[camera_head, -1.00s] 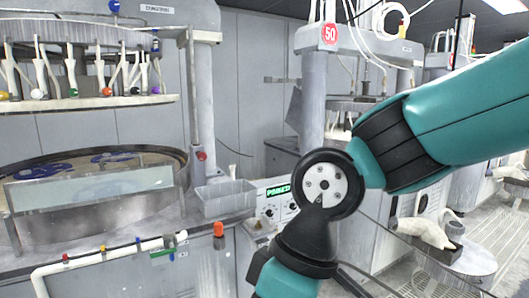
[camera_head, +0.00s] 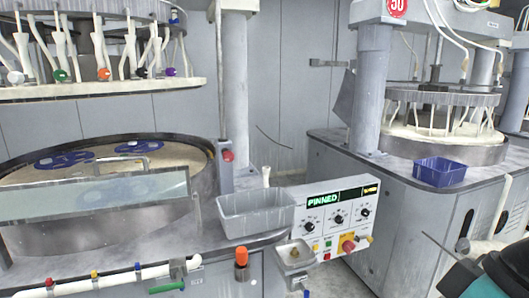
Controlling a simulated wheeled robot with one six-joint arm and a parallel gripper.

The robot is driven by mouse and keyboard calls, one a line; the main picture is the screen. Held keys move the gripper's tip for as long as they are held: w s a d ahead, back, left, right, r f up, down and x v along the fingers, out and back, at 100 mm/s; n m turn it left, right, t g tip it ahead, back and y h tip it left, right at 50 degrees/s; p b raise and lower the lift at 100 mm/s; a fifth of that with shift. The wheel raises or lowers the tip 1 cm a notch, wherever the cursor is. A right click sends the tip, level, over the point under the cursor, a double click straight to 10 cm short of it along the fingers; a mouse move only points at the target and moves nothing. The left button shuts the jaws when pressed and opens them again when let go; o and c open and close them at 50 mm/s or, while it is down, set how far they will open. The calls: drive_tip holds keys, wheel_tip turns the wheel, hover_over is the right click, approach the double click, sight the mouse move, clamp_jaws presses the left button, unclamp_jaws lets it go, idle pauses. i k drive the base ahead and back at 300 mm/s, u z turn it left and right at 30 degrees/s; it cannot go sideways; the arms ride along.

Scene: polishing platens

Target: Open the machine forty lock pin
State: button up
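The left machine has a round platen basin (camera_head: 190,215) with blue carriers in it, under a raised head (camera_head: 100,88). Its number is not in view; the sign on the machine to its right reads 50. The control panel (camera_head: 335,232) beside the left machine shows the green word PINNED (camera_head: 322,200). An orange-capped pin (camera_head: 241,257) stands upright at the front edge of the left machine's bench. A red knob (camera_head: 227,156) sits on the post behind. I cannot tell which is the lock pin. My gripper is out of view; only part of my teal arm shows at bottom right.
A white pipe (camera_head: 110,284) with coloured valves runs along the front. A blue bin (camera_head: 439,171) stands on the right machine (camera_head: 400,205). A gap separates the machines.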

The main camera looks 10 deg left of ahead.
sight(228, 156)
drive_tip(key=u, duration=0.3)
drive_tip(key=i, duration=1)
drive_tip(key=u, duration=0.6)
